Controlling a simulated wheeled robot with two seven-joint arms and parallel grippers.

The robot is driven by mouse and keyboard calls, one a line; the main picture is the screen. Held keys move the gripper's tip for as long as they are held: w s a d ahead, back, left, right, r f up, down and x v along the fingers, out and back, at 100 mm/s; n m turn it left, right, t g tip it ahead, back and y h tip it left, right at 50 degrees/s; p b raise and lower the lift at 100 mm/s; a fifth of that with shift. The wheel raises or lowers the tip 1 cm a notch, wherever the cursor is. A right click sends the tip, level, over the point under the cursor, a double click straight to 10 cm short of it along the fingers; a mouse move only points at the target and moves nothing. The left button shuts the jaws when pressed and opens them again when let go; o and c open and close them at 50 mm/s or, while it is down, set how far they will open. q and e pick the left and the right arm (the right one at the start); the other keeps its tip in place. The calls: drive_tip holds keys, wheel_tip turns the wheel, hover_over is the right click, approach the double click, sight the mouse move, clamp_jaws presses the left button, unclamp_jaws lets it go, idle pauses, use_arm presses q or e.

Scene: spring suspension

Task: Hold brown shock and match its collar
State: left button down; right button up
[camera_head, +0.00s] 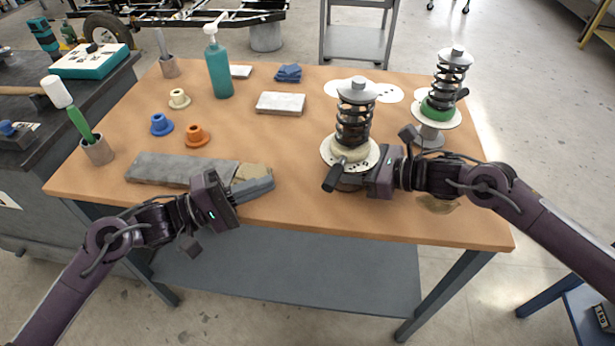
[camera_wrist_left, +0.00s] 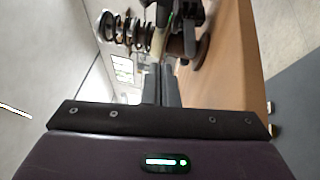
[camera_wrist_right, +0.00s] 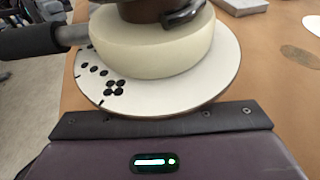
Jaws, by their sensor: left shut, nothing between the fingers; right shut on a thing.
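The brown shock (camera_head: 354,122) stands upright at the middle right of the table, a dark coil spring above a cream ring (camera_head: 350,150) and a white dotted disc (camera_head: 330,152). Its brown lower part (camera_wrist_right: 150,10) shows in the right wrist view, with a black-gripped lever. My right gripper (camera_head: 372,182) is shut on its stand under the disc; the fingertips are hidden. A second shock (camera_head: 452,75) with a green ring (camera_head: 436,108) stands behind right. Loose cream (camera_head: 179,98), blue (camera_head: 161,124) and orange (camera_head: 196,136) collars lie at left. My left gripper (camera_head: 268,188) is shut and empty above the front edge.
A grey slab (camera_head: 165,168) lies near the front left. A teal pump bottle (camera_head: 219,70), a grey block (camera_head: 280,103) and blue cloths (camera_head: 288,73) lie farther back. A cup with a green-handled brush (camera_head: 98,150) stands at the left edge. Bare tabletop lies around the middle.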

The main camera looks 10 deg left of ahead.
sight(324, 186)
use_arm(q)
drive_tip(key=x, duration=0.5)
drive_tip(key=shift+w+d+r, duration=0.15)
drive_tip(key=shift+w+d, duration=0.05)
drive_tip(key=shift+d, duration=0.15)
drive_tip(key=d, duration=0.1)
drive_tip(key=s+d, duration=0.1)
drive_tip(key=d, duration=0.1)
drive_tip(key=shift+r, duration=0.25)
drive_tip(key=shift+s+d, duration=0.1)
drive_tip(key=shift+d, duration=0.25)
drive_tip(key=shift+s+d, duration=0.1)
drive_tip(key=shift+d, duration=0.05)
drive_tip(key=shift+s+d, duration=0.65)
drive_tip(key=shift+d, duration=0.35)
drive_tip(key=shift+s+d, duration=0.2)
drive_tip(key=shift+d, duration=0.55)
drive_tip(key=shift+s+d, duration=0.2)
drive_tip(key=shift+d, duration=0.55)
